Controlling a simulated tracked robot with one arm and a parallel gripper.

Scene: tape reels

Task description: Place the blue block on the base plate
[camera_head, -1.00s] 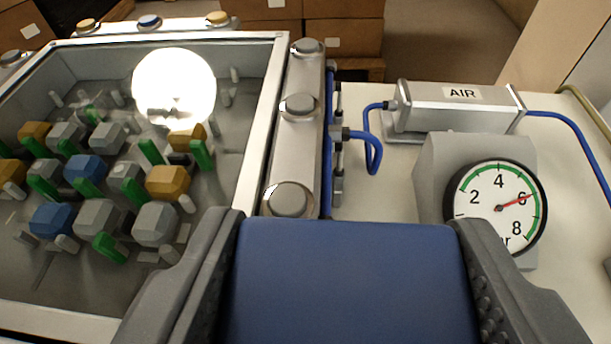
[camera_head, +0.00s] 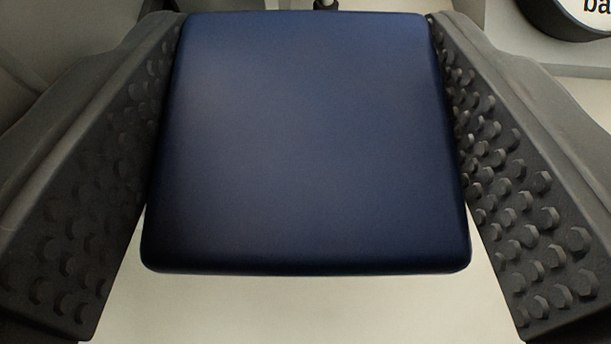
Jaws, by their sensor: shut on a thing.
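The blue block (camera_head: 308,145) fills the middle of the view, between the two dark, studded fingers of my gripper (camera_head: 310,190). My gripper is shut on it, one finger against its left side and one against its right side. The block looks level and square to the fingers. A pale surface (camera_head: 300,310) shows below the block's near edge. I cannot tell whether the block touches it. I cannot make out the base plate; it may be hidden behind the block or out of view.
Part of a round dial (camera_head: 575,15) with a dark rim and white face shows at the top right corner. A small metal fitting (camera_head: 325,4) peeks out above the block's far edge. A grey shape fills the left edge behind the finger.

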